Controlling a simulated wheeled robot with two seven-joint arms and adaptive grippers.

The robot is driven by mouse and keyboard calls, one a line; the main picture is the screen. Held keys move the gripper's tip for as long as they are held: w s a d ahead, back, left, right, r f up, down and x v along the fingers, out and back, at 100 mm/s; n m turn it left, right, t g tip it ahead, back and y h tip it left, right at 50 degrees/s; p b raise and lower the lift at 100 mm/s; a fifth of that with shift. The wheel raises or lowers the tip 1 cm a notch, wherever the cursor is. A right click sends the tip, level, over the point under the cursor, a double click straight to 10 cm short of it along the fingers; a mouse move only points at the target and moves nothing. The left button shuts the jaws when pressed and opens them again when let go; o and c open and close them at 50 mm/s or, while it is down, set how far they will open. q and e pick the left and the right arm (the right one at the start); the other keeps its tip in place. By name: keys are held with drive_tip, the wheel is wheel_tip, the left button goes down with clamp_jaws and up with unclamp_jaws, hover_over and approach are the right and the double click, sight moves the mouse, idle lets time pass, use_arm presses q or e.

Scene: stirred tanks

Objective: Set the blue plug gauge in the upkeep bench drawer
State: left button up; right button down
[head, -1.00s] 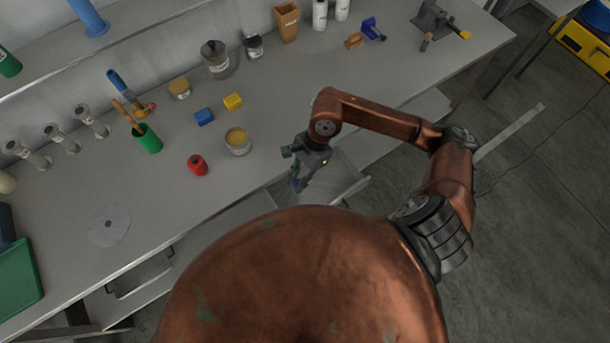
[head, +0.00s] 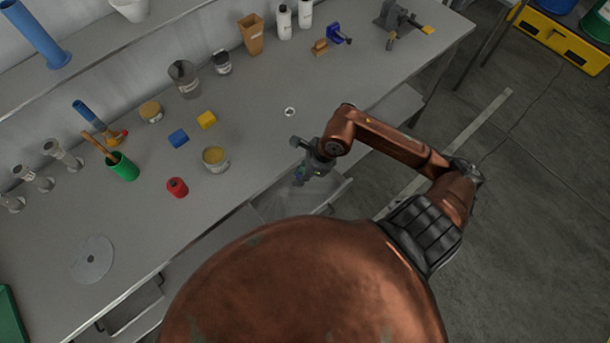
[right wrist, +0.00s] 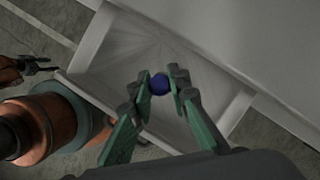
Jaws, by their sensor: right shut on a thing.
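The blue plug gauge (right wrist: 159,84) shows as a round dark-blue end between the fingertips of my right gripper (right wrist: 160,88) in the right wrist view. That gripper is shut on it, over the open drawer (right wrist: 215,73), whose pale floor is bare where it shows. Whether the gauge touches the floor I cannot tell. In the head view my right gripper (head: 300,176) is at the bench's front edge, above the drawer (head: 335,192); the gauge is hardly visible there. My left gripper (right wrist: 40,65) is at the left edge of the right wrist view, its fingers apart and empty.
The bench top (head: 235,125) holds a red item (head: 177,187), a blue block (head: 178,138), a yellow block (head: 206,120), a tin (head: 215,159), a green cup (head: 122,167) and a small white ring (head: 290,112). Another drawer (head: 135,305) is partly open at lower left.

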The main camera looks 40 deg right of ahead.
drive_tip(key=d+f, duration=0.1)
drive_tip(key=w+d+f, duration=0.1)
drive_tip(key=f, duration=0.1)
drive_tip(key=w+d+f, duration=0.1)
drive_tip(key=d+f, duration=0.1)
drive_tip(key=shift+w+f, duration=0.1)
drive_tip(key=shift+w+d+f, duration=0.1)
drive_tip(key=shift+d+f, duration=0.05)
drive_tip(key=shift+f, duration=0.85)
drive_tip(key=shift+w+d+f, duration=0.1)
drive_tip(key=shift+d+f, duration=0.05)
drive_tip(key=shift+f, duration=0.8)
drive_tip(key=shift+f, duration=0.1)
drive_tip(key=c, duration=1.8)
unclamp_jaws()
drive_tip(key=v, duration=1.2)
drive_tip(key=shift+a, duration=0.1)
